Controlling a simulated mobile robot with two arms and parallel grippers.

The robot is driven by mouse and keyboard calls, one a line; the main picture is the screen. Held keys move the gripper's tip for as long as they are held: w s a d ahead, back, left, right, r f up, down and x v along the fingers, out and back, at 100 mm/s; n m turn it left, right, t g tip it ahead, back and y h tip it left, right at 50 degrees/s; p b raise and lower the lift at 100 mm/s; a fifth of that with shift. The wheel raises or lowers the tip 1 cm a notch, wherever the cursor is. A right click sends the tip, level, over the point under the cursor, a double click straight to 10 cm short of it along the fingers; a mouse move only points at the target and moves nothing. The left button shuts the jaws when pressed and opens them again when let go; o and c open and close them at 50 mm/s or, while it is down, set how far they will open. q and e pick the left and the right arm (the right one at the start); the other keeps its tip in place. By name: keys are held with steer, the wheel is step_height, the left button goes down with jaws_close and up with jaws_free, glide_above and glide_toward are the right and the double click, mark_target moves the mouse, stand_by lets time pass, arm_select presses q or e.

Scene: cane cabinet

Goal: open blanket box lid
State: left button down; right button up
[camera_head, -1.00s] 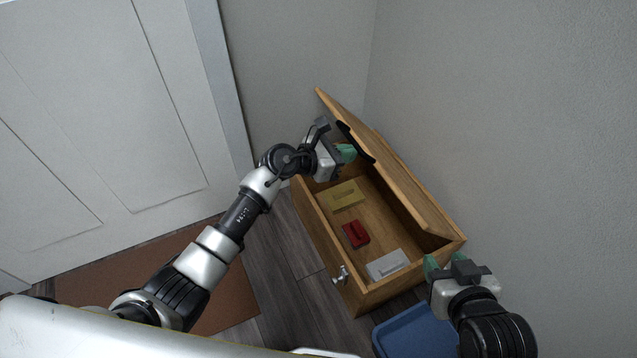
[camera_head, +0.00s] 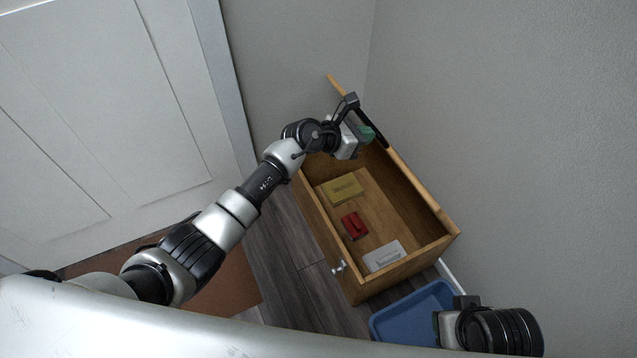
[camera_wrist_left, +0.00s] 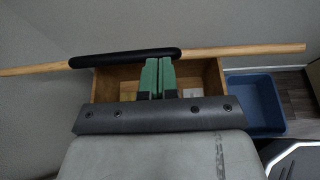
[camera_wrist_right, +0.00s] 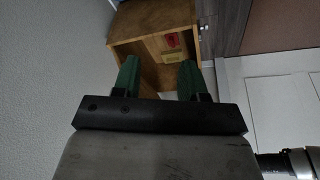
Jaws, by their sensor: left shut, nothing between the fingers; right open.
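The wooden blanket box (camera_head: 340,255) stands in the corner with its lid (camera_head: 415,185) raised to about upright, seen nearly edge-on. A black handle (camera_wrist_left: 125,58) runs along the lid's edge in the left wrist view. My left gripper (camera_head: 366,133) is shut and empty, at the lid by the handle; I cannot tell whether it touches. The left wrist view shows its green fingers (camera_wrist_left: 157,76) together.
Inside the box lie a yellow block (camera_head: 342,189), a red block (camera_head: 354,226) and a pale grey block (camera_head: 384,255). A blue bin (camera_head: 408,318) stands beside the box. Walls close in behind and to the right. A white door (camera_head: 95,120) is at left.

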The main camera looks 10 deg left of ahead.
arm_select(q)
steer(key=shift+w+d+r+p, duration=0.25)
steer(key=shift+w+d+r, duration=0.15)
steer(key=shift+d+r, duration=0.15)
steer(key=shift+w+d+r+p, duration=0.2)
steer(key=shift+w+d+r, duration=0.2)
steer(key=shift+d, duration=0.2)
arm_select(e)
steer(key=shift+x, duration=2.05)
arm_select(q)
steer(key=shift+d+r, duration=0.1)
arm_select(e)
steer(key=shift+f, duration=0.15)
